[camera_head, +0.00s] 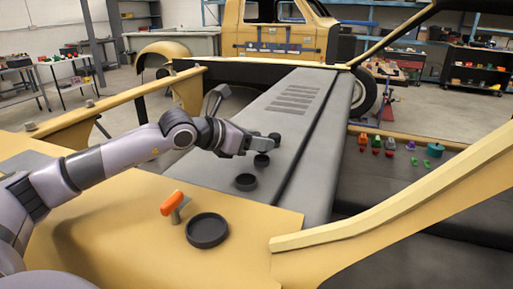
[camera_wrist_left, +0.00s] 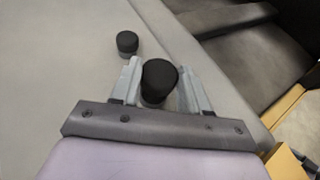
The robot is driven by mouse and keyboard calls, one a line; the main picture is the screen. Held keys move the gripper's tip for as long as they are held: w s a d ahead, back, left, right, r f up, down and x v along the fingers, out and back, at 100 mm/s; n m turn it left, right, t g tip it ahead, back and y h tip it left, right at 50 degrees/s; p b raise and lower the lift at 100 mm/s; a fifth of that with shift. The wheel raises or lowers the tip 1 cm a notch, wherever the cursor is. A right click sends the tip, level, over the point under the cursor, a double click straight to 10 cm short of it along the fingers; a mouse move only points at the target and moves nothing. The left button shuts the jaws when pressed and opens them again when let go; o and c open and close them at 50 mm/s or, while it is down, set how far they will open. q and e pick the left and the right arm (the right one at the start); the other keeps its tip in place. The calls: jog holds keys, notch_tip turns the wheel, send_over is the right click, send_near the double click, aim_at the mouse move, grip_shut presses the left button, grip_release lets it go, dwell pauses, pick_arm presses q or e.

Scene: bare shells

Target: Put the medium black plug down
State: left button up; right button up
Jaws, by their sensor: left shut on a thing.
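My left gripper (camera_head: 257,149) is over the long grey panel (camera_head: 262,209). It is shut on a black round plug (camera_head: 261,160). In the left wrist view this plug (camera_wrist_left: 158,80) sits between the two fingers (camera_wrist_left: 158,88). It is at or just above the panel; I cannot tell whether it touches. A smaller black plug (camera_head: 275,136) stands apart beyond it; it also shows in the wrist view (camera_wrist_left: 127,43). A wider black plug (camera_head: 245,182) is nearer on the panel. My right gripper is not in view.
A large black round cup (camera_head: 207,230) and an orange-handled item (camera_head: 172,204) are on the yellow panel (camera_head: 130,252). Several small coloured pieces (camera_head: 390,145) are at the right. A yellow beam (camera_head: 420,190) crosses the right side. A yellow truck (camera_head: 285,38) stands behind.

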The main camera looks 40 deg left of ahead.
pick_arm(q)
notch_tip(320, 180, down, 2)
jog(key=shift+f, duration=0.2)
jog(key=shift+f+b, duration=0.3)
jog(key=shift+b, duration=0.2)
jog(key=o, duration=1)
jog(key=shift+o, duration=0.2)
jog(key=shift+r, duration=0.1)
